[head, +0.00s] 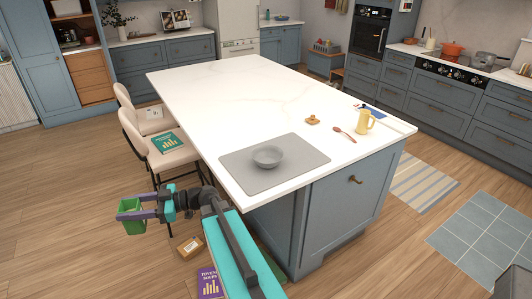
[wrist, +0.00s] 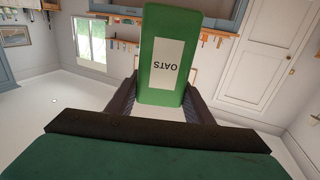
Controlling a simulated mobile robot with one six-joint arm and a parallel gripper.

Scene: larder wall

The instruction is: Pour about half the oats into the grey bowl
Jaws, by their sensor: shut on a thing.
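My gripper (head: 143,214) is shut on a green oats box (head: 132,222), well left of the island and out over the floor. In the wrist view the oats box (wrist: 180,30) is between the two dark fingers (wrist: 160,100), and its pale label reading OATS shows upside down. Its opening and contents are not visible. The grey bowl (head: 267,157) stands on a grey mat (head: 275,179) at the near end of the white island top. The bowl looks empty from here, though its inside is small in view.
A yellow jug (head: 364,122), a wooden spoon (head: 343,133) and a small brown item (head: 312,120) sit right of the mat on the island (head: 235,95). Two chairs stand at its left, one with a green book (head: 166,142). A cardboard box (head: 190,247) is on the floor.

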